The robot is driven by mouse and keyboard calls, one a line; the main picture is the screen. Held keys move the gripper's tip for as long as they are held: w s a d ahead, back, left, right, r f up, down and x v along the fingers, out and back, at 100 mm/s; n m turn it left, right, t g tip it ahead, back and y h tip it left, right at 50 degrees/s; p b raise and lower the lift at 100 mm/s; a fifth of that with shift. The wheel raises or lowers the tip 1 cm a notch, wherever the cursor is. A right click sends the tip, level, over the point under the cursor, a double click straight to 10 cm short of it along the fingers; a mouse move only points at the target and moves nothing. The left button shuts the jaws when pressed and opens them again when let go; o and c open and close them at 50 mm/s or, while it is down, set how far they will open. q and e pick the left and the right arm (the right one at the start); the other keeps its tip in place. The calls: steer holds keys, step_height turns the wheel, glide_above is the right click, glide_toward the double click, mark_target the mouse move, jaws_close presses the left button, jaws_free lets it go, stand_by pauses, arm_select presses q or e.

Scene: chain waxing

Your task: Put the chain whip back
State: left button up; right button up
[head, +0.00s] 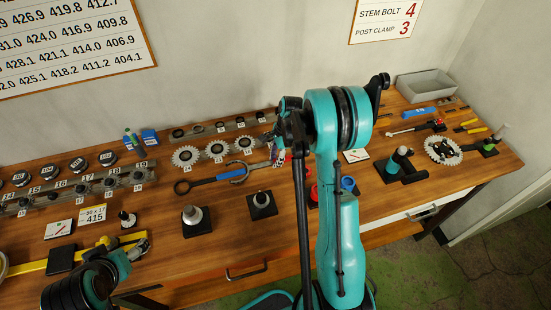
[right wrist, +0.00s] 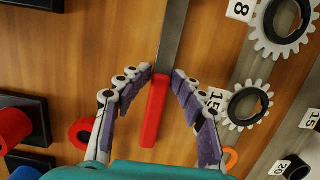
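The chain whip shows in the right wrist view as a red handle (right wrist: 156,112) with a flat steel bar running up out of the frame; its chain is not in view. My right gripper (right wrist: 164,75) has its fingertips drawn in close on both sides of the handle's front end, and it appears shut on it. In the head view my right arm hides most of this gripper (head: 279,152) and the red handle; part of a grey bar (head: 258,166) shows left of it. My left gripper (head: 138,246) is at the front left, mostly behind its own arm, so its opening is unclear.
Sprockets (head: 217,149) stand in a row behind the bar. A blue-handled wrench (head: 215,180) lies left of my right gripper. Black posts (head: 262,204) stand in front. A chainring (head: 443,149) and grey bin (head: 425,85) are at right. Bare wood shows front centre.

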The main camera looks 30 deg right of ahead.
stand_by(0.5)
steer(key=shift+r+p, duration=0.3)
steer(key=shift+p, duration=0.05)
steer(key=w+p+v, duration=0.1)
steer(key=p+v, duration=0.1)
steer(key=v, duration=1)
steer(key=s+a+r+n+t+h, duration=0.2)
steer(key=s+a+r+n+t, duration=0.1)
steer(key=s+a+r+n, duration=0.6)
steer(key=s+a+r+n+t, duration=0.1)
steer(key=s+a+n+t, duration=0.2)
steer(key=s+a+n, duration=0.6)
steer(key=s+n, duration=0.1)
steer(key=n, duration=0.1)
steer(key=shift+n+t, duration=0.3)
steer(key=shift+s+r, duration=0.1)
steer(key=shift+r, duration=0.05)
